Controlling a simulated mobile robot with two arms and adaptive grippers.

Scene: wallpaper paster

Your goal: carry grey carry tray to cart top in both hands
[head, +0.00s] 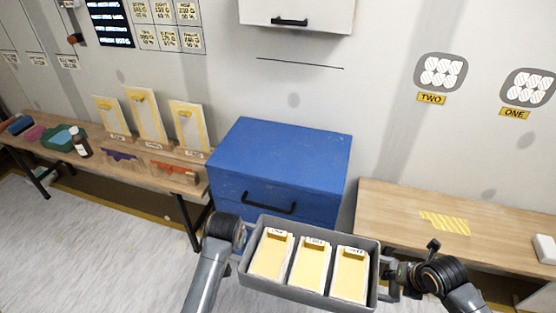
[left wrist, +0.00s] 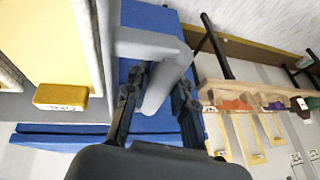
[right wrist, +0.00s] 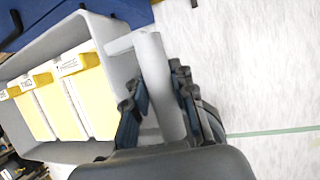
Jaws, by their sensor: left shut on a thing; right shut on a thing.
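The grey carry tray (head: 302,292) is held level in front of me at the bottom of the head view. It carries three yellow-and-white blocks (head: 311,264) with small labels, side by side. My left gripper (head: 241,256) is shut on the tray's left handle, which shows between its fingers in the left wrist view (left wrist: 160,88). My right gripper (head: 388,277) is shut on the right handle, seen in the right wrist view (right wrist: 158,85). A blue drawer unit (head: 285,150), which looks like the cart, stands just beyond the tray. Its flat top is empty.
A wooden bench (head: 400,210) with a yellow hatched patch (head: 445,223) stands at the right, a white block (head: 545,249) at its end. A long bench (head: 125,168) at the left holds boards, a bottle and coloured items. A white cabinet (head: 297,13) hangs above the blue unit.

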